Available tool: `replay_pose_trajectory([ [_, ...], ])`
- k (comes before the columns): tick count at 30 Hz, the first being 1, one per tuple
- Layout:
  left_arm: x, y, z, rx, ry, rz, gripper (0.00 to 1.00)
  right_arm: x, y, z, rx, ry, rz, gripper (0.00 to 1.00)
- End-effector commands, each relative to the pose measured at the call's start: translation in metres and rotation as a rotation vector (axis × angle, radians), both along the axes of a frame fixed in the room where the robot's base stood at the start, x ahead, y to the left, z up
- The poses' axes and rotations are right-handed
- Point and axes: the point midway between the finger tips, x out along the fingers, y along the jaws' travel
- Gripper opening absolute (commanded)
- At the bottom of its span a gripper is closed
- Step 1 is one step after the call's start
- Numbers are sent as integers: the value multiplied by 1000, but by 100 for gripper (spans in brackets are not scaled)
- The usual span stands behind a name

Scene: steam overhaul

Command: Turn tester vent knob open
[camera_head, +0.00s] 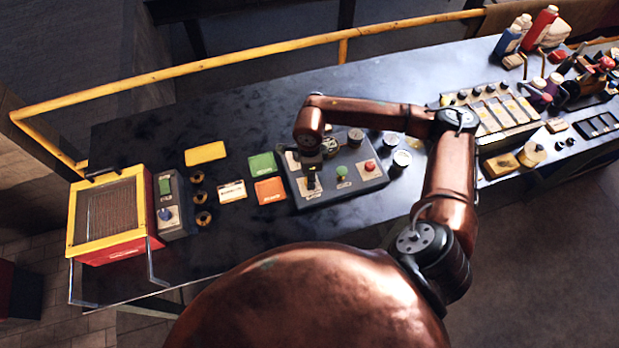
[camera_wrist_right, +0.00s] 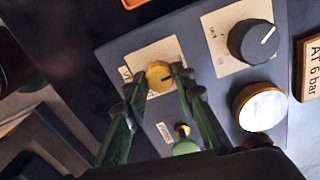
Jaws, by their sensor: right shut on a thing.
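The tester is a grey panel box (camera_head: 345,188) at the middle of the bench. In the right wrist view, its grey face (camera_wrist_right: 205,85) carries a small yellow knob (camera_wrist_right: 160,74) with a dark pointer line, on a cream label plate whose lettering is mostly hidden. My right gripper (camera_wrist_right: 158,84) is shut on this yellow knob, one finger at each side. In the head view, the right gripper (camera_head: 312,182) points down onto the left part of the tester, and the knob is hidden there. My left gripper is in neither view.
Close by on the tester are a larger black knob (camera_wrist_right: 252,42), a round gauge (camera_wrist_right: 260,107) and a green button (camera_wrist_right: 187,146). A red button (camera_head: 370,166) sits at its right. Coloured cards (camera_head: 262,164) lie left. A yellow-red box (camera_head: 108,215) stands at the left end.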

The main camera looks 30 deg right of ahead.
Motion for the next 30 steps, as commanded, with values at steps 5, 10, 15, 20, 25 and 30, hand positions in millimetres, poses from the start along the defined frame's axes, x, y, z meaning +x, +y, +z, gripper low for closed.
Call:
replay_pose_trajectory([
  [5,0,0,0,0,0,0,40,0,0,0,0,-1,0,34],
  [10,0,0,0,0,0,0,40,0,0,0,0,-1,0,42],
  [15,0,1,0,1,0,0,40,0,0,0,0,0,0,42],
  [20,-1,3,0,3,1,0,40,1,0,8,-1,-2,0,42],
  [25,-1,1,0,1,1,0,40,2,0,36,-1,-5,0,42],
  [30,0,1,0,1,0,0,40,2,0,73,0,-6,0,42],
])
